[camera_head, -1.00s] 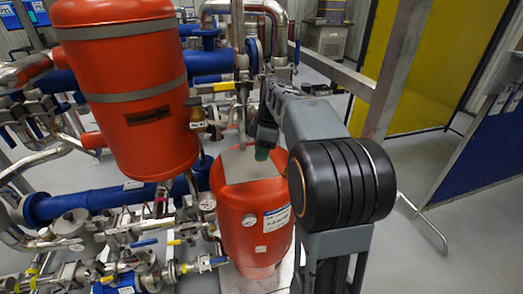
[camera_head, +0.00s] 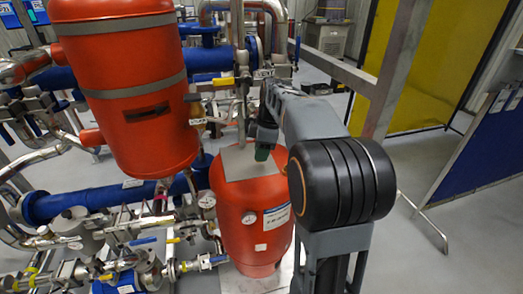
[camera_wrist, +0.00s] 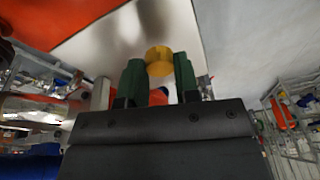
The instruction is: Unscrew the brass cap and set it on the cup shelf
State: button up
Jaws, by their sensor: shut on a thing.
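The brass cap (camera_wrist: 159,60) is a short yellow cylinder between the green fingertips of my gripper (camera_wrist: 159,72) in the wrist view. My gripper is shut on it. In the head view my gripper (camera_head: 262,153) is above the grey plate (camera_head: 238,163) on top of the lower red tank (camera_head: 252,215), and the cap cannot be made out there. In the wrist view a pale grey sheet (camera_wrist: 120,42) lies behind the cap; I cannot tell whether they touch. I cannot tell for certain which surface is the cup shelf.
A large red tank (camera_head: 125,90) stands at the left above blue pipes (camera_head: 85,203), valves and gauges. A grey post (camera_head: 393,70) and a yellow panel (camera_head: 425,65) are behind my arm. A blue panel (camera_head: 480,160) is at the right. Open grey floor (camera_head: 415,165) lies between.

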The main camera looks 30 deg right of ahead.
jog(key=shift+f+b, duration=0.3)
jog(key=shift+f, duration=0.2)
dwell(0.3)
jog(key=shift+f+b, duration=0.3)
jog(key=shift+f, duration=0.1)
jog(key=shift+f, duration=0.15)
dwell(0.4)
jog(key=o, duration=1.2)
jog(key=shift+a+p+v, duration=0.25)
jog(key=shift+p+v, duration=0.75)
jog(key=shift+v, duration=0.25)
jog(key=shift+a+p+v, duration=0.25)
jog(key=shift+p+v, duration=0.75)
jog(key=shift+v, duration=0.2)
jog(key=shift+a+p+v, duration=0.25)
jog(key=shift+p+v, duration=0.75)
jog(key=shift+v, duration=0.25)
jog(key=shift+w, duration=0.2)
